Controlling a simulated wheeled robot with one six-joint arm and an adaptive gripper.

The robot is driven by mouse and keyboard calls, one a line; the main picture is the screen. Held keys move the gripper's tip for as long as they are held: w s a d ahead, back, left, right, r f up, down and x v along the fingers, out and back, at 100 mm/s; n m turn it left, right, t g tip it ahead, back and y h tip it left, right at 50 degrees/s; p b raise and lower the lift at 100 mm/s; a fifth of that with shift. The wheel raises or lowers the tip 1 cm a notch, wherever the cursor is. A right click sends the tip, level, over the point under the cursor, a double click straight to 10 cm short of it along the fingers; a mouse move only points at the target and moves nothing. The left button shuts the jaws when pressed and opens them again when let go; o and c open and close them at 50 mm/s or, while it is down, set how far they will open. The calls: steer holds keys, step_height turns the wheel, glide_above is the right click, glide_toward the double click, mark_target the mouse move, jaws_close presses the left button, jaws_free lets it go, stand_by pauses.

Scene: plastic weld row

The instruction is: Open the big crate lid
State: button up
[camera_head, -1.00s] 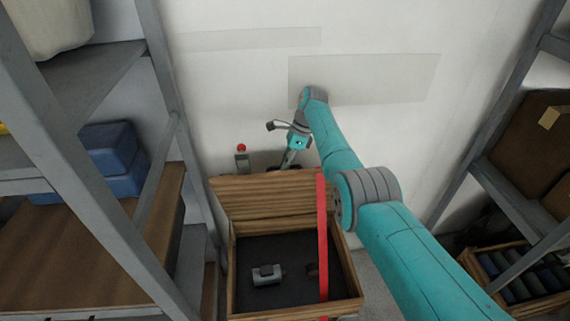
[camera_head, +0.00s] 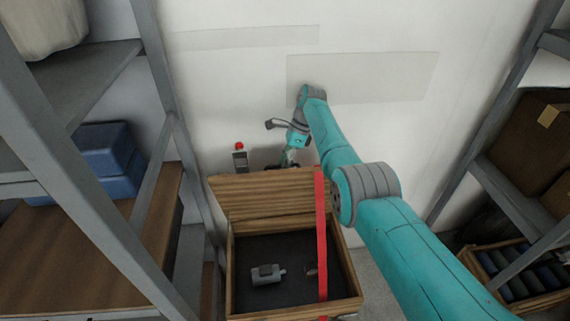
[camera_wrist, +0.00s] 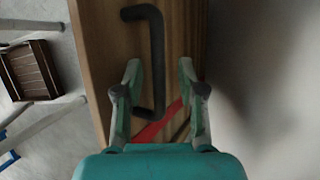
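The big crate (camera_head: 232,283) is wooden, with a dark interior. Its plank lid (camera_head: 262,192) stands raised at the back, near the white wall. A red strap (camera_head: 321,240) runs down over the lid and the crate's right part. My gripper (camera_head: 290,158) is behind the lid's top edge, partly hidden in the head view. In the wrist view, the lid (camera_wrist: 184,30) shows a dark bar handle (camera_wrist: 156,45). My gripper (camera_wrist: 158,68) is open, its fingers on either side of the handle's lower part. I cannot tell whether they touch it.
A grey part (camera_head: 267,274) and a small brownish item (camera_head: 312,270) lie inside the crate. A red-topped device (camera_head: 240,158) is behind the lid on the left. Shelving with blue bins (camera_head: 105,150) stands left. Right shelving holds boxes (camera_head: 530,140) and a crate of dark items (camera_head: 515,275).

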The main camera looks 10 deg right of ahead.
steer(key=v, duration=0.7)
steer(key=shift+d, duration=0.1)
